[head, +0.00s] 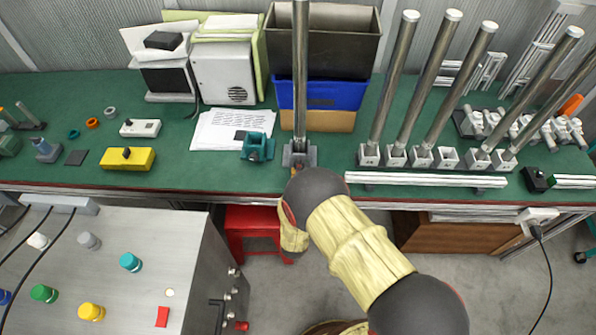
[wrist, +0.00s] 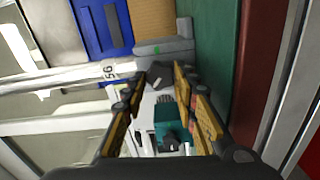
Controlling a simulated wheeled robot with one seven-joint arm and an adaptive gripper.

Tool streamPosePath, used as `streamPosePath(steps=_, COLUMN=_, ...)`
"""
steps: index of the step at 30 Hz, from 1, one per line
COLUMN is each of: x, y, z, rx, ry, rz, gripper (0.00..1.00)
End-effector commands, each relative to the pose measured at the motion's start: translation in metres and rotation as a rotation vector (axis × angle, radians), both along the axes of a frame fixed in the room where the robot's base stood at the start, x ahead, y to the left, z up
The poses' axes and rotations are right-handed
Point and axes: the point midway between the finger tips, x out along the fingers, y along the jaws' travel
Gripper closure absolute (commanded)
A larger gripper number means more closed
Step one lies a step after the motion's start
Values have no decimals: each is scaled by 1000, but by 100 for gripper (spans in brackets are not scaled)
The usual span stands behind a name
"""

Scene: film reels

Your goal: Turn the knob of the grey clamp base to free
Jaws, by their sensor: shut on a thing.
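The grey clamp base (head: 299,155) stands near the table's front edge in the head view, with a tall upright metal post (head: 300,70) in it. In the wrist view the grey clamp base (wrist: 165,48) is just past my fingertips and carries a small green mark. Its dark knob (wrist: 157,73) is between the fingertips of my gripper (wrist: 159,76), which is shut on it. The knob's exact turn angle is hard to tell. In the head view my wrist hides most of the gripper and the knob.
A teal clamp base (head: 258,147) stands close to the left of the grey one. A blue bin (head: 335,95) is behind it. Several posts in grey bases (head: 396,157) and a long white bar (head: 425,179) are to the right. A red stool (head: 250,235) is below the table.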

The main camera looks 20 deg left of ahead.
Motion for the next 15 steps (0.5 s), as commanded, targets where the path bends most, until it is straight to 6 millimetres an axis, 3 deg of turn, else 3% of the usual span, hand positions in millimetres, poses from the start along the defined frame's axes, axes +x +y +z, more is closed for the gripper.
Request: streamPosePath(steps=15, x=-1, y=0, z=-2, rx=-451, ry=-105, rz=3, gripper=97)
